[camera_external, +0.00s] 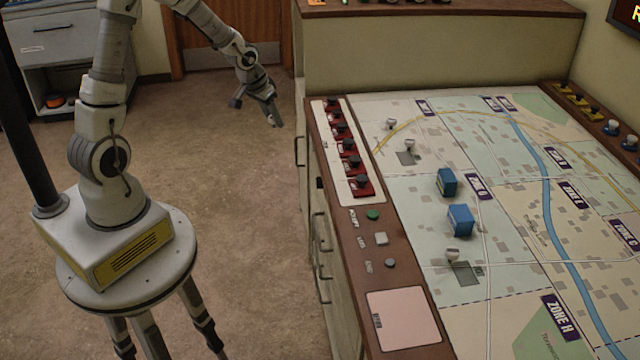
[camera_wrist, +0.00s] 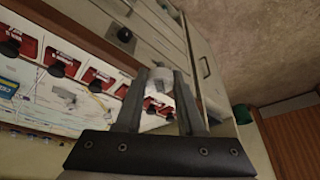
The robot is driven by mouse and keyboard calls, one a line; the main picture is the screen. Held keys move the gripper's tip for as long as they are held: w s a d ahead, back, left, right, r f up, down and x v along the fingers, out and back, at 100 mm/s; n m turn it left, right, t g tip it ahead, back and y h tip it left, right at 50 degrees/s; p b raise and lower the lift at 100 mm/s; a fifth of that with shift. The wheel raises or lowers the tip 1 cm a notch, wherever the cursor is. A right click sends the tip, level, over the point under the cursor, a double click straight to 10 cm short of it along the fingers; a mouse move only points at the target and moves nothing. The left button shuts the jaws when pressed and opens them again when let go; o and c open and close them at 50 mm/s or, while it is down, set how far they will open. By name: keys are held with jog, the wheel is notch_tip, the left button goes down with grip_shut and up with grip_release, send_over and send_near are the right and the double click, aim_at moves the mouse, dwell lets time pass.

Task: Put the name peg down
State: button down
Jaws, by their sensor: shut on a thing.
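My gripper (camera_external: 257,112) hangs in the air over the floor, left of the console and apart from it. In the wrist view my gripper (camera_wrist: 160,90) is shut on a small whitish peg (camera_wrist: 159,80) held between the fingertips. Its lower part and any name on it cannot be made out. In the external view the held peg is too small to tell. The map board (camera_external: 520,250) lies on the console top, to the right of my gripper.
A row of red switches with black knobs (camera_external: 350,162) lines the board's left edge. A pink pad (camera_external: 403,320) lies at the near left corner. Cabinet handles (camera_external: 318,227) face the open floor.

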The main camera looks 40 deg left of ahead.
jog(key=shift+n, duration=0.7)
jog(key=a, duration=0.1)
jog(key=s+a, duration=0.1)
jog(key=a, duration=0.2)
jog(key=shift+s+a+f, duration=0.1)
jog(key=shift+s+a, duration=0.1)
jog(key=shift+s, duration=0.2)
jog(key=shift+d, duration=0.1)
jog(key=w+d+r+m+h+b, duration=0.1)
jog(key=w+d+m, duration=0.2)
jog(key=d, duration=2.5)
jog(key=s+d+r+m, duration=0.1)
jog(key=s+d, duration=0.4)
jog(key=d, duration=0.4)
jog(key=s+d+m+h+b, duration=0.15)
jog(key=s+d, duration=0.25)
jog(key=d, duration=0.4)
jog(key=s+d+r+m+p, duration=0.1)
jog(key=s+d+m, duration=0.1)
jog(key=s+d, duration=0.5)
jog(key=shift+n+g, duration=0.25)
jog(key=shift+g, duration=0.05)
jog(key=w+f, duration=0.2)
jog(key=w, duration=0.2)
jog(key=w+f, duration=0.2)
jog(key=w, duration=0.2)
jog(key=w+f, duration=0.3)
jog(key=w, duration=0.2)
jog(key=shift+a, duration=0.3)
jog(key=shift+f, duration=1.85)
